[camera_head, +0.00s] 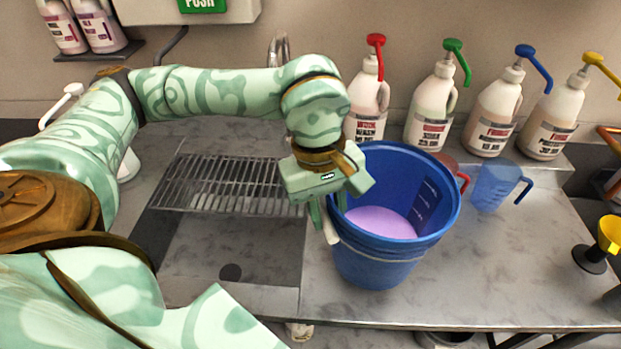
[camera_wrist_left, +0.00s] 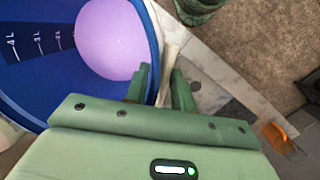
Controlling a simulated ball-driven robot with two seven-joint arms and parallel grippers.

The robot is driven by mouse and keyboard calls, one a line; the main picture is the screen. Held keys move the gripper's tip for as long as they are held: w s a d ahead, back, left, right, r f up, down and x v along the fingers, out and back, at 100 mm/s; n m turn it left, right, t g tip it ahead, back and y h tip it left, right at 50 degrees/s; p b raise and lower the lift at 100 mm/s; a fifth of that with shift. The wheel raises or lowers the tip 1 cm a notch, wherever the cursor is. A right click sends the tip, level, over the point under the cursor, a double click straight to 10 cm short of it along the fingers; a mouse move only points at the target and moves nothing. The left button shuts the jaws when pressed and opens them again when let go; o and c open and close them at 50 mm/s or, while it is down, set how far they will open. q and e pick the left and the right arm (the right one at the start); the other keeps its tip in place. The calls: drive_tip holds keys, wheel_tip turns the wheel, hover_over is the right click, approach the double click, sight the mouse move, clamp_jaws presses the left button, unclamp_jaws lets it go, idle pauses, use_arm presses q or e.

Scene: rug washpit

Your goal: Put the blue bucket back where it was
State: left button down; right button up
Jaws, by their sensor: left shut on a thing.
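The blue bucket (camera_head: 378,262) stands upright at the counter's front, right of the sink, with purple liquid (camera_head: 380,221) inside. I cannot tell whether its base touches the counter. My left gripper (camera_head: 328,220) points down at the bucket's left side and is shut on it there, at the rim or the pale handle grip. In the left wrist view the fingers (camera_wrist_left: 163,84) close beside the bucket's rim and a pale strip, and the bucket (camera_wrist_left: 38,82) shows its inside volume marks. My right gripper is not in view.
A wire rack (camera_head: 225,185) lies over the sink left of the bucket. Several pump bottles (camera_head: 431,110) line the back ledge. A clear blue jug (camera_head: 490,187) and a reddish one stand behind right. A yellow-and-black funnel-like item (camera_head: 606,235) is far right. Counter right of the bucket is clear.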

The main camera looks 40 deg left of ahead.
use_arm(q)
drive_tip(key=w+d+f, duration=0.1)
drive_tip(key=w+f, duration=0.3)
drive_tip(key=f, duration=0.4)
drive_tip(key=shift+d, duration=0.2)
drive_tip(key=shift+w+f, duration=0.1)
drive_tip(key=shift+f, duration=0.05)
drive_tip(key=c, duration=1.2)
unclamp_jaws()
drive_tip(key=shift+f, duration=0.1)
drive_tip(key=shift+o, duration=0.2)
wheel_tip(320, 180, up, 12)
drive_tip(key=a, duration=0.2)
